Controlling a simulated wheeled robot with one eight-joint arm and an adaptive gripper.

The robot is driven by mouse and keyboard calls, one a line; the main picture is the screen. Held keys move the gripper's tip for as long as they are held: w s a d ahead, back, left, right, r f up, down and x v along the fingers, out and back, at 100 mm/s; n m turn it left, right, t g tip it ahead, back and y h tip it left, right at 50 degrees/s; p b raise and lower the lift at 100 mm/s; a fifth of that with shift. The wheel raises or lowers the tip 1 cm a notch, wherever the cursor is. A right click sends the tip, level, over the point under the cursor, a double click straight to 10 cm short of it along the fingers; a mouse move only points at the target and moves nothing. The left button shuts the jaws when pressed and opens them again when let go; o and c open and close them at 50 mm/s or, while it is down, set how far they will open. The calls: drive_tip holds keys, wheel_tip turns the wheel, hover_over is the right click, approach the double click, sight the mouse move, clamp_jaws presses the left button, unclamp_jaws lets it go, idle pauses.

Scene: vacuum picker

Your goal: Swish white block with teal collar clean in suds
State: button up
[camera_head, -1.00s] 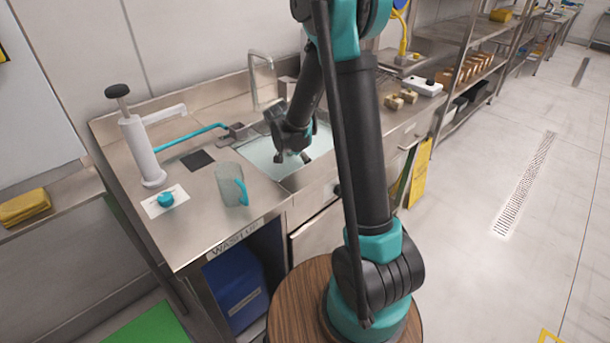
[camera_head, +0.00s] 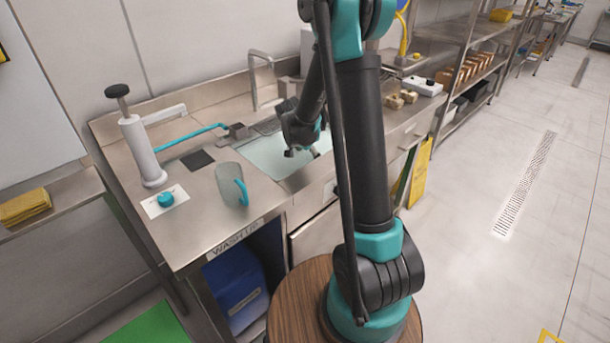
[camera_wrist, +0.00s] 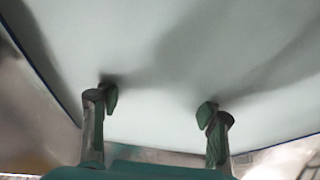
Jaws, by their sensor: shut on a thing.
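The sink basin (camera_head: 268,157) holds pale, cloudy suds. My gripper (camera_head: 302,152) is low over the basin toward its right side. In the wrist view, my gripper's two fingers (camera_wrist: 158,105) stand apart with their tips at the milky surface. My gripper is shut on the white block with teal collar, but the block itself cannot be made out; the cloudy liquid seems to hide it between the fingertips.
A faucet (camera_head: 258,80) rises behind the basin. Wooden blocks (camera_head: 394,101) lie to the right.

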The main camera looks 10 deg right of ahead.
sight(311, 156)
drive_tip(key=shift+s+a, duration=0.55)
drive_tip(key=shift+a, duration=0.25)
drive_tip(key=shift+s+a, duration=0.55)
drive_tip(key=shift+a, duration=0.25)
drive_tip(key=shift+s+a, duration=0.55)
drive_tip(key=shift+a, duration=0.25)
drive_tip(key=shift+w+d, duration=0.55)
drive_tip(key=shift+d, duration=0.3)
drive_tip(key=shift+w+d, duration=0.6)
drive_tip(key=shift+d, duration=0.2)
drive_tip(key=shift+w+d, duration=0.55)
drive_tip(key=shift+d, duration=0.3)
wheel_tip(311, 156, up, 19)
